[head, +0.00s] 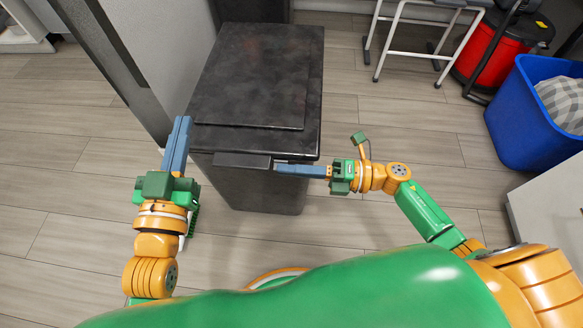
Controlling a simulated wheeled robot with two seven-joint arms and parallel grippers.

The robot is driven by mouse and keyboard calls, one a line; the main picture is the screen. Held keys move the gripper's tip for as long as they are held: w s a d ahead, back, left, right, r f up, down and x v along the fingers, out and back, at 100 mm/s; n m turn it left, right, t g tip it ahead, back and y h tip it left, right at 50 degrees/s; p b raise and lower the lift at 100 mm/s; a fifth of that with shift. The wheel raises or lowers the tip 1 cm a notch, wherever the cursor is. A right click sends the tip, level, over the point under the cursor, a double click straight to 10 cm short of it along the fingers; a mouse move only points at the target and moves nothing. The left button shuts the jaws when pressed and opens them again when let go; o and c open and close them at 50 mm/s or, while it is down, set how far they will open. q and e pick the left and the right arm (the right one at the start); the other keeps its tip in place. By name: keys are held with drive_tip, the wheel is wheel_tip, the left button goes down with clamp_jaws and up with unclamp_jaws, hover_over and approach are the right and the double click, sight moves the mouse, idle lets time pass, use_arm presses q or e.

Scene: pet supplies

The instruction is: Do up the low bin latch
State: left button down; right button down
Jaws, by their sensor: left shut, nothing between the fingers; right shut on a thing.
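The bin (262,62) is a dark, mottled box with a flat lid, standing on the floor ahead of me. Its latch (240,160) is a dark bar at the front edge, just under the lid. My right gripper (279,169) is shut on the right end of the latch, reaching in from the right. My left gripper (184,122) is shut and empty, beside the bin's front left corner and pointing away from me. The part of the latch between the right fingers is hidden.
A grey wall or panel (165,60) stands close along the bin's left side. A blue tub (535,115) with a grey cloth item, a red canister (495,50) and a metal-framed stool (410,30) are at the right. The wooden floor between bin and tub is clear.

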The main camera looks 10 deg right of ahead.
use_arm(q)
drive_tip(key=shift+f, duration=0.4)
